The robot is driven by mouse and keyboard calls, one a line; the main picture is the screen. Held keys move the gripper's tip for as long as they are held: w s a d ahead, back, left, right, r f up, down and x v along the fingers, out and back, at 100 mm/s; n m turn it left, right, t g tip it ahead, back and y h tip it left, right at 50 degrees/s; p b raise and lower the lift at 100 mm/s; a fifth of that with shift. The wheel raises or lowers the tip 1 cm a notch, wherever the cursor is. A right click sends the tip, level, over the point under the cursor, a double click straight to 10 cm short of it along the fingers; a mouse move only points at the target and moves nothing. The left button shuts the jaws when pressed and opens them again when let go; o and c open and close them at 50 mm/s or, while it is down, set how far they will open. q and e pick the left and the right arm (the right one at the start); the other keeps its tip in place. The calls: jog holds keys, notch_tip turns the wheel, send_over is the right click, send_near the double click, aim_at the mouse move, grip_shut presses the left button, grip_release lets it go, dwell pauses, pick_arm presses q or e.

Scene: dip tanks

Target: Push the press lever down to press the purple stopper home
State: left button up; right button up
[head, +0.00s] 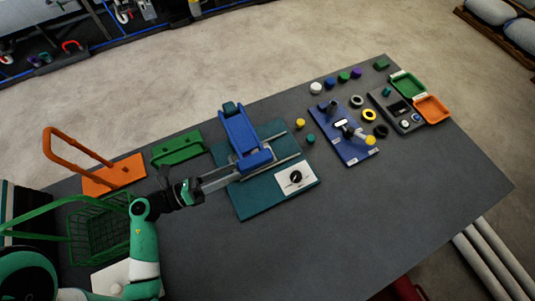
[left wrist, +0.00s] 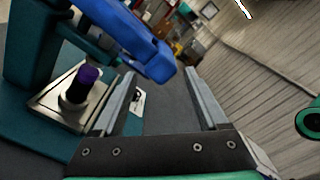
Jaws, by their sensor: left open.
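The press stands on a teal base (head: 245,205), with a blue press lever (head: 238,130) over it. The lever's blue end also shows in the left wrist view (left wrist: 135,40), just past my fingers. The purple stopper (left wrist: 82,84) stands upright on a pale metal plate (left wrist: 62,108) beside my left finger. In the head view the stopper is hidden. My left gripper (head: 237,172) is open, its fingers pointing at the lever's near end with nothing seen between them. I cannot tell whether they touch the lever. My right gripper is not in view.
A white dial panel (head: 296,178) lies on the teal base's right part. A green stand (head: 178,148), orange frame (head: 112,174) and green basket (head: 97,236) are at the left. A blue board (head: 352,150) and small coloured caps are at the right. The front table is clear.

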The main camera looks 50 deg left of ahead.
aim_at(262, 157)
pick_arm(q)
jog(key=x, duration=1.1)
jog(key=shift+w+d, duration=0.1)
jog(key=shift+w, duration=0.15)
jog(key=c, duration=1.1)
jog(key=shift+r, duration=0.1)
grip_shut()
jog(key=shift+r, duration=0.15)
